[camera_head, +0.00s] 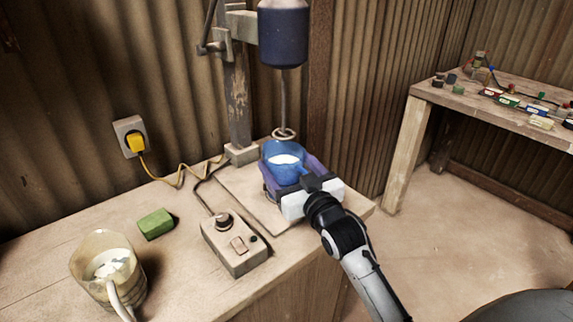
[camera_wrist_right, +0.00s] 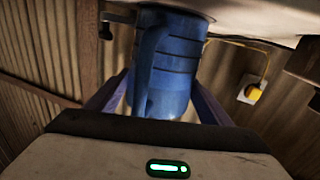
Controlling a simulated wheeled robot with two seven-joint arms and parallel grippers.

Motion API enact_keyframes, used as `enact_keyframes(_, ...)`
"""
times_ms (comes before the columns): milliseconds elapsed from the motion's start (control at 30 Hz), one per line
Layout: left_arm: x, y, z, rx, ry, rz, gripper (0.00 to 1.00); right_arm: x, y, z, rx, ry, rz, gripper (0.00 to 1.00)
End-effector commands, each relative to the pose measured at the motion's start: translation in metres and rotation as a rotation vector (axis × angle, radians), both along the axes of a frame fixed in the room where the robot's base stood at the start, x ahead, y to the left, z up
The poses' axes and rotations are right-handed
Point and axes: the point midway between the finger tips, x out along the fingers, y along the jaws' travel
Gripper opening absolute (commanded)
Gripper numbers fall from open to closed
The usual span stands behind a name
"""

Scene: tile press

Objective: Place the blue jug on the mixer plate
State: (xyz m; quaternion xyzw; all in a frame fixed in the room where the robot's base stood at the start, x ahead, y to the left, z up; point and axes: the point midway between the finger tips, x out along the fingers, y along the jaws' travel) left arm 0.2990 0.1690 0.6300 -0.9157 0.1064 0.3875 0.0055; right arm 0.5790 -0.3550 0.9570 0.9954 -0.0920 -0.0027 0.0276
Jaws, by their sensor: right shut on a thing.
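The blue jug (camera_head: 284,162) holds white liquid and stands upright over the mixer plate (camera_head: 240,187), just below the stirrer's ring (camera_head: 284,134). My right gripper (camera_head: 292,176) is shut on the jug, reaching it from the front right. In the right wrist view, which looks upside down, the jug (camera_wrist_right: 172,62) and its handle sit between the two purple fingers. The jug's base is close to the pale surface there; I cannot tell for sure whether it touches. My left gripper is not in view.
The mixer's post (camera_head: 237,100) and dark blue motor (camera_head: 284,35) rise behind the jug. A yellow plug (camera_head: 136,142) is in the wall. A second table (camera_head: 470,95) holds small items.

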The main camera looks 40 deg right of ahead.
Motion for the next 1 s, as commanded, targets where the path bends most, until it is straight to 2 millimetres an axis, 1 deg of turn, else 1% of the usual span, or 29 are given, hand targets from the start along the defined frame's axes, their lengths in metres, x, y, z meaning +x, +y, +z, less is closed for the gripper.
enact_keyframes(33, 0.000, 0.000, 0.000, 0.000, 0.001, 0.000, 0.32, 0.000, 0.000, 0.004, -0.002, -0.009, 0.000, 0.31)
enact_keyframes(200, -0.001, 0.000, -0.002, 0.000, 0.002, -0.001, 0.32, 0.000, 0.000, 0.000, -0.001, -0.007, 0.000, 0.31)
enact_keyframes(233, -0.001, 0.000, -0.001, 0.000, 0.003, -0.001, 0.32, 0.000, 0.000, -0.003, 0.000, 0.001, 0.000, 0.79)
enact_keyframes(300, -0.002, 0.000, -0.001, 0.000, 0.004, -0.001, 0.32, 0.000, 0.000, -0.002, 0.000, 0.001, 0.000, 0.90)
enact_keyframes(333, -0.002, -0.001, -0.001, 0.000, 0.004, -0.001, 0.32, 0.000, 0.000, -0.002, 0.000, 0.001, 0.000, 0.92)
enact_keyframes(567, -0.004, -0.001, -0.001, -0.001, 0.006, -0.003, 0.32, 0.000, 0.000, -0.002, 0.001, 0.001, 0.000, 0.92)
enact_keyframes(667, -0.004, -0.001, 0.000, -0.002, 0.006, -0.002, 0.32, 0.000, 0.000, 0.002, 0.000, -0.001, 0.000, 0.92)
enact_keyframes(767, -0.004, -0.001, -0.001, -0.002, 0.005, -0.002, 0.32, -0.011, 0.002, -0.001, 0.000, 0.002, 0.001, 0.92)
enact_keyframes(867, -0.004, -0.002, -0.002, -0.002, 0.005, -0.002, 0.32, -0.029, 0.006, -0.001, 0.002, 0.003, 0.001, 0.92)
enact_keyframes(1000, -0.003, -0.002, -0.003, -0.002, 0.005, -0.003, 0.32, -0.061, 0.011, -0.002, 0.002, 0.004, 0.000, 0.92)
